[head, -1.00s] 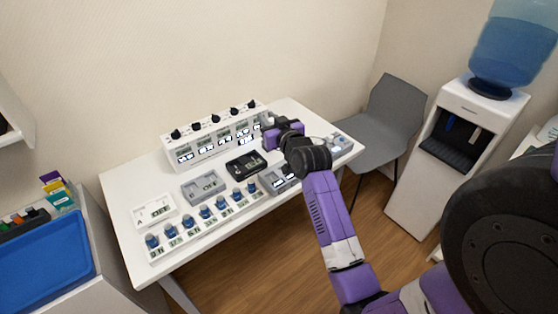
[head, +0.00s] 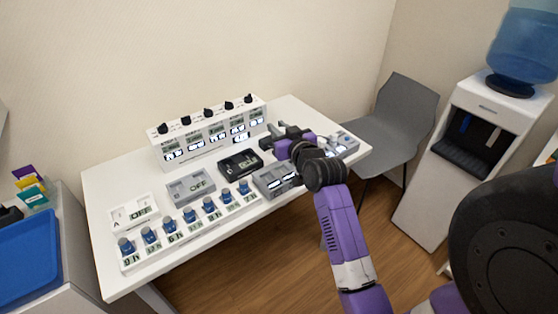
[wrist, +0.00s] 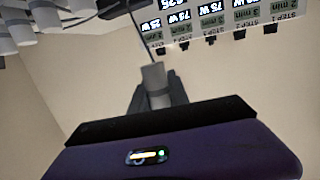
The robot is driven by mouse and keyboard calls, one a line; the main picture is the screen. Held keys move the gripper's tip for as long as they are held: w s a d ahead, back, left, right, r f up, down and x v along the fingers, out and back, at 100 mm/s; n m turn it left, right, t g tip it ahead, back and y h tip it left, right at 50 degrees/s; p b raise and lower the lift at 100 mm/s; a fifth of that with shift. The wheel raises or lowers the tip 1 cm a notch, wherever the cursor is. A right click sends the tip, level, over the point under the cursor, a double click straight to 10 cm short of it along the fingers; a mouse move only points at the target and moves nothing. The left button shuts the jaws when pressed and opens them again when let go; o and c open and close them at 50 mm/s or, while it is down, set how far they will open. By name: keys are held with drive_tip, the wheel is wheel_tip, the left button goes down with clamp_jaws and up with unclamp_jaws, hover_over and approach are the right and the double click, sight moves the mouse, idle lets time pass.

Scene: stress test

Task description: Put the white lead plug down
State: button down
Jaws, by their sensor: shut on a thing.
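My gripper (wrist: 156,98) shows in the wrist view with its dark fingers shut on the white lead plug (wrist: 154,76). The plug is a pale grey-white cylinder, and a thin dark lead runs from its end toward the top of the picture. In the head view my gripper (head: 274,135) is over the right part of the white table (head: 130,188), in front of the console's right end. The plug is too small to make out there. I cannot tell whether it touches anything.
A white console (head: 212,140) with black knobs and displays stands at the back. A black box (head: 240,163), a grey two-display box (head: 276,178), a grey OFF box (head: 190,187) and a row of blue knobs crowd the table. A grey chair (head: 390,125) stands right.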

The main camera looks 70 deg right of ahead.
wheel_tip(320, 180, down, 11)
drive_tip(key=shift+f+b, duration=0.2)
drive_tip(key=shift+b, duration=0.55)
drive_tip(key=shift+f, duration=0.15)
drive_tip(key=c, duration=1.3)
unclamp_jaws()
drive_tip(key=shift+o, duration=0.2)
